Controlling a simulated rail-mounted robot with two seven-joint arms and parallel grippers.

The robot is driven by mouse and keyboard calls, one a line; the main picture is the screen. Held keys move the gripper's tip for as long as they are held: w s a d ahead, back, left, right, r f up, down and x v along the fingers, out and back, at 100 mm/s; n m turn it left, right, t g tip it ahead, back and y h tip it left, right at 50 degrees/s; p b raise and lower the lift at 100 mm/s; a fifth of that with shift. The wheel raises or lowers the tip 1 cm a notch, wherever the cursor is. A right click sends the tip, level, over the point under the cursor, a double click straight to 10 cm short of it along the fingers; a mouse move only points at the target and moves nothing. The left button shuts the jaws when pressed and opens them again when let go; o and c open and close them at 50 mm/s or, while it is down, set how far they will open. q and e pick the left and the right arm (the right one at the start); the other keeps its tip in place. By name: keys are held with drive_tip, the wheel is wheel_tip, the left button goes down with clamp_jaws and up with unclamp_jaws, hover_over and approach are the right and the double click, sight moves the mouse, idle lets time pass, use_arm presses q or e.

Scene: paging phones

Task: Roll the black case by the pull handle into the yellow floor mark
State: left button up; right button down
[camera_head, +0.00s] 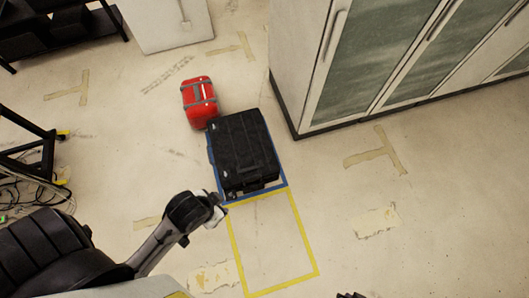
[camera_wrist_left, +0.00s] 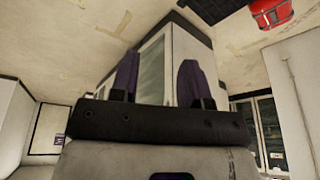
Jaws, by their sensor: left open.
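The black case (camera_head: 243,150) lies inside the blue floor outline in the head view. Its near end, with small dark fittings, faces the yellow floor mark (camera_head: 235,250); I cannot make out whether the pull handle is extended. The yellow mark is an empty taped rectangle just below the blue one. My left gripper (camera_head: 216,212) is beside the case's near left corner, apart from it. In the left wrist view its two purple-padded fingers (camera_wrist_left: 158,82) stand apart with nothing between them. A dark tip at the bottom edge of the head view may be my right gripper (camera_head: 350,295); its jaws are hidden.
A red case (camera_head: 199,102) stands just behind the black case's far left corner; it also shows in the left wrist view (camera_wrist_left: 270,12). A tall cabinet (camera_head: 305,85) rises close on the right. A black rack with cables (camera_head: 32,165) is at left. The near floor is clear.

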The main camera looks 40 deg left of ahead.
use_arm(q)
drive_tip(key=w+d+f+t+h+b, duration=0.1)
drive_tip(key=w+d+f+t+b, duration=0.25)
drive_tip(key=w+f+b, duration=0.6)
drive_tip(key=w+d+f+t+h+b, duration=0.2)
drive_tip(key=w+f+t+b, duration=0.35)
drive_tip(key=f+b, duration=0.55)
drive_tip(key=w+d+f+t+h+b, duration=0.1)
drive_tip(key=w+d+f+t+b, duration=0.25)
drive_tip(key=w+f+b, duration=0.65)
drive_tip(key=a+f+n+g+y+b, duration=0.1)
drive_tip(key=a+f+n+y+b, duration=0.2)
drive_tip(key=f+y+b, duration=0.3)
drive_tip(key=w+a+f+n+g+y+b, duration=0.1)
drive_tip(key=f+n+y+b, duration=0.4)
drive_tip(key=f+b, duration=0.7)
drive_tip(key=w+a+f+n+g+y+b, duration=0.1)
drive_tip(key=a+f+n+g+y+b, duration=0.2)
drive_tip(key=f+y+b, duration=0.4)
wheel_tip(320, 180, down, 6)
drive_tip(key=a+n+b, duration=0.1)
drive_tip(key=a+b, duration=0.1)
drive_tip(key=shift+w+a+r, duration=0.2)
drive_tip(key=shift+a+r, duration=0.05)
drive_tip(key=shift+a, duration=0.1)
drive_tip(key=shift+w+a, duration=0.1)
